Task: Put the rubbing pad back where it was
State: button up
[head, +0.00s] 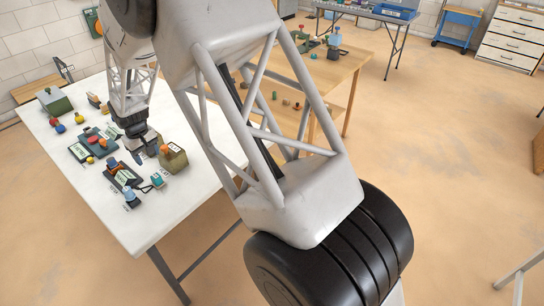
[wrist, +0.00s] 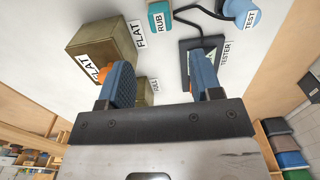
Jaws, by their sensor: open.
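A small teal thing with a RUB label (wrist: 158,19) lies on the white table at the top of the wrist view. It also shows as a small teal patch (head: 157,180) near the front of the table in the head view. I cannot tell whether it is the rubbing pad or only its marked place. My gripper (wrist: 164,80) is open, with its two blue fingers apart and no object visible between them. In the head view my gripper (head: 140,142) is low over the table, beside an olive box (head: 174,162) with an orange knob.
The olive box (wrist: 102,48), labelled FLAT, is close to the left finger. A dark TESTER device (wrist: 205,48) with a cable is by the right finger, and a blue TEST cylinder (wrist: 243,12) is beyond. The white table (head: 150,222) is bare at its front corner.

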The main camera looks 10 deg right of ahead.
jog(key=s+d+r+m, duration=0.1)
jog(key=s+d+r, duration=0.3)
jog(key=d+r, duration=0.45)
jog(key=s+d+r+m+t, duration=0.15)
jog(key=s+d+r, duration=0.35)
jog(key=d, duration=0.7)
jog(key=s+d+r+m, duration=0.2)
jog(key=s+d+r, duration=0.1)
jog(key=d+r, duration=0.65)
jog(key=s+d+m, duration=0.2)
jog(key=s+d, duration=0.8)
jog(key=s, duration=0.4)
jog(key=s+d+r+m+t, duration=0.1)
jog(key=s+d+m, duration=0.1)
jog(key=s+d, duration=0.9)
jog(key=s, duration=0.4)
jog(key=shift+d+m, duration=0.3)
jog(key=shift+m, duration=0.05)
